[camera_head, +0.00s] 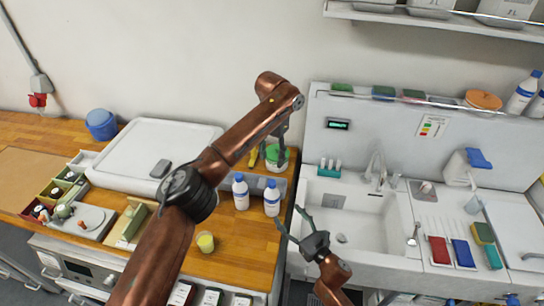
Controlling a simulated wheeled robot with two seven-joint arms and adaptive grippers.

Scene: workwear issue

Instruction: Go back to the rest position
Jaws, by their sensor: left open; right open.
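My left arm comes in from the lower left, bends high over the counter and points down at the back. My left gripper (271,147) is at its end, open, in front of or over a white tub with a green top (277,158). I cannot tell whether it touches the tub. Part of the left gripper is hard to make out.
A large white lidded box (130,150) and a blue bucket (101,124) are at the back left. Red and blue pads (438,250) lie right of the sink. A shelf (440,22) hangs at the upper right.

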